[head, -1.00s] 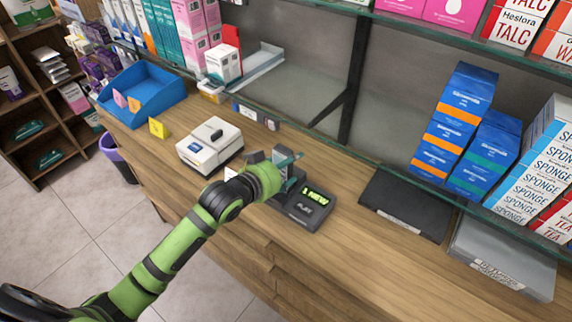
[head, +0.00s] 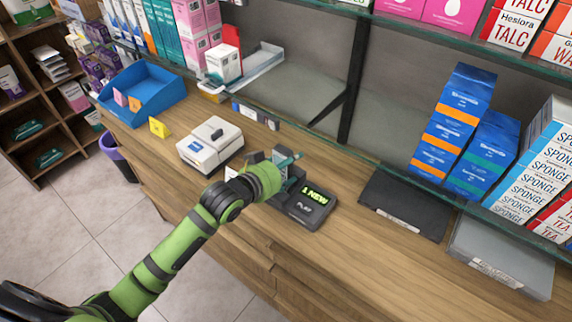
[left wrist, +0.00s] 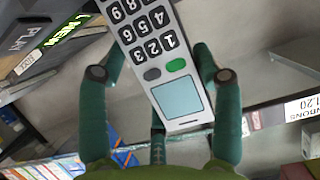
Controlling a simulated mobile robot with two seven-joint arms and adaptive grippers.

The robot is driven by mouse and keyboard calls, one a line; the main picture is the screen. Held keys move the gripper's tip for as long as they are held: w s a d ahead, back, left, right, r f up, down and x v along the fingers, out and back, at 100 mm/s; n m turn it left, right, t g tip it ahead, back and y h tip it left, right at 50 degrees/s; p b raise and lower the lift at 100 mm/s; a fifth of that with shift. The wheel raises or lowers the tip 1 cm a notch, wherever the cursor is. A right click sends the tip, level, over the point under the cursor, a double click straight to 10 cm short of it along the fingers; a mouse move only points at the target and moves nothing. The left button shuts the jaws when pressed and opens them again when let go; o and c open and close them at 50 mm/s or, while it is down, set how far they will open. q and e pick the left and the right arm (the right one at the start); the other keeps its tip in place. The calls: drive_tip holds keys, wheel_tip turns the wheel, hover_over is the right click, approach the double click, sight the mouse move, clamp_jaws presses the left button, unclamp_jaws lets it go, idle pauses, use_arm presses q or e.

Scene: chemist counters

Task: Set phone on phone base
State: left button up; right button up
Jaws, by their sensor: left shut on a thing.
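The phone (left wrist: 160,60) is a light grey handset with dark number keys, a green key and a pale blue screen. In the left wrist view it lies between the green fingers of my left gripper (left wrist: 160,85), which is shut on it. In the head view my left gripper (head: 286,170) is over the counter, at the left side of the phone base, and hides most of the phone. The dark phone base (head: 308,208) has a lit green "1 NEW" display; it also shows in the left wrist view (left wrist: 35,50). I cannot tell whether phone and base touch. My right gripper is out of view.
A white device (head: 210,146) stands left of the gripper on the wooden counter (head: 345,255). A blue tray (head: 140,95) is further left. A black flat pad (head: 404,205) and a grey flat box (head: 500,262) lie to the right. A glass shelf (head: 390,170) overhangs the back.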

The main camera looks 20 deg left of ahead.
use_arm(q)
drive_tip(key=shift+f, duration=0.45)
drive_tip(key=o, duration=0.9)
drive_tip(key=p+v, duration=0.4)
drive_tip(key=v, duration=0.1)
drive_tip(key=shift+s+a+r, duration=0.1)
drive_tip(key=shift+s+r, duration=0.15)
drive_tip(key=p+v, duration=0.3)
drive_tip(key=v, duration=0.2)
drive_tip(key=shift+s+a+p, duration=0.1)
drive_tip(key=shift+s+p, duration=0.15)
drive_tip(key=shift+p, duration=0.15)
